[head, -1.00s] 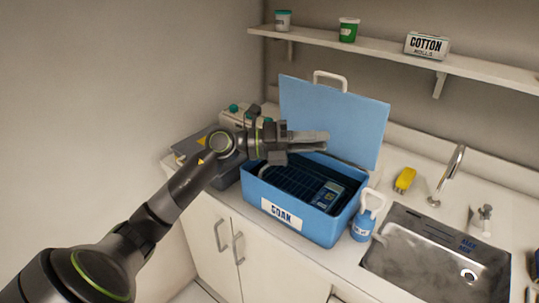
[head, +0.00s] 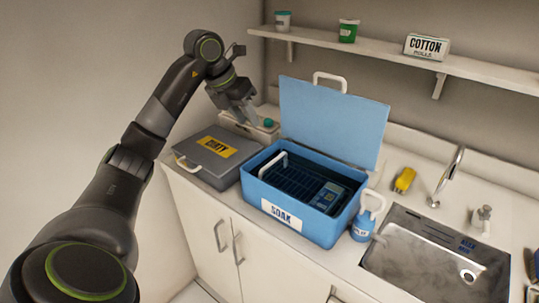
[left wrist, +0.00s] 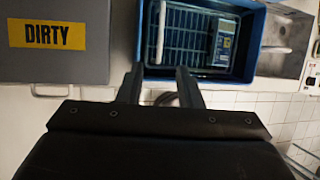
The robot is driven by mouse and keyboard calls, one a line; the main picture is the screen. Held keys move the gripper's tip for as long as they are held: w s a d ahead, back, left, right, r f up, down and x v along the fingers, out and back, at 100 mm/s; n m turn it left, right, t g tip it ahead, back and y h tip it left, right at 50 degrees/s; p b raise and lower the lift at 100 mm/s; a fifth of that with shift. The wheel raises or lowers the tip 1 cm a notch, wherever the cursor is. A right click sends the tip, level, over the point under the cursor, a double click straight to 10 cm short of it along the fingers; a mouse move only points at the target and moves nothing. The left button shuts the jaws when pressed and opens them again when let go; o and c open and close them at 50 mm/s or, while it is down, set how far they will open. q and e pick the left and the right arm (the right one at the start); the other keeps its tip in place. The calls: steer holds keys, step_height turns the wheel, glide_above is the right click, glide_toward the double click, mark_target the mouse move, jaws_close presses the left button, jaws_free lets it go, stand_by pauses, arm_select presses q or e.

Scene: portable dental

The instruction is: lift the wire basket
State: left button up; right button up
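The wire basket (head: 292,181) is a dark wire grid with a pale handle (head: 272,164) at its left end. It sits inside the blue box marked SOAK (head: 322,228), whose lid (head: 335,120) stands open behind. A blue device with a small screen (head: 328,195) lies at the right of the basket. The basket also shows in the left wrist view (left wrist: 185,45), beyond the fingertips. My left gripper (head: 249,119) is above and to the left of the box, pointing down. Its two fingers (left wrist: 160,78) are apart with nothing between them. My right gripper is not in view.
A grey case marked DIRTY (head: 214,154) lies left of the box. A yellow object (head: 404,180) lies behind. A shelf (head: 400,58) runs along the wall above.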

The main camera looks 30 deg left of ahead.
mark_target(273, 161)
arm_select(q)
steer(key=p+x, duration=0.3)
steer(key=x, duration=1.2)
steer(key=shift+d+f, duration=0.2)
steer(key=shift+f, duration=0.1)
jaws_close()
